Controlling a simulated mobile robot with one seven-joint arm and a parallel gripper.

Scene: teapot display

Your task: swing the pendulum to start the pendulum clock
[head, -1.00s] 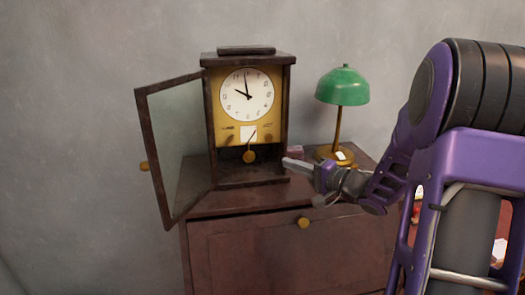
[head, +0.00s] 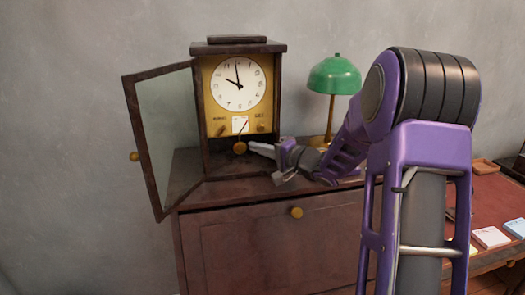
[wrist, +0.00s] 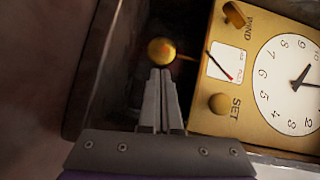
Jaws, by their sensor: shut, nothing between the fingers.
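The pendulum clock (head: 208,100) stands on a cabinet with its glass door (head: 160,140) swung open to the left. Its white dial (head: 238,84) sits in a yellow face plate. The round golden pendulum bob (head: 240,147) hangs below the plate in the dark lower opening. It also shows in the wrist view (wrist: 161,51), with a short piece of its rod beside it. My gripper (head: 252,146) is shut and empty. It reaches in from the right, and its fingertips (wrist: 160,72) lie right by the bob. I cannot tell whether they touch it.
A green lamp (head: 334,76) stands right of the clock, partly behind my arm. The cabinet (head: 260,240) has a round knob (head: 296,212). WIND and SET knobs (wrist: 219,104) stick out of the face plate close to my gripper. A red-topped desk (head: 490,205) is at the right.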

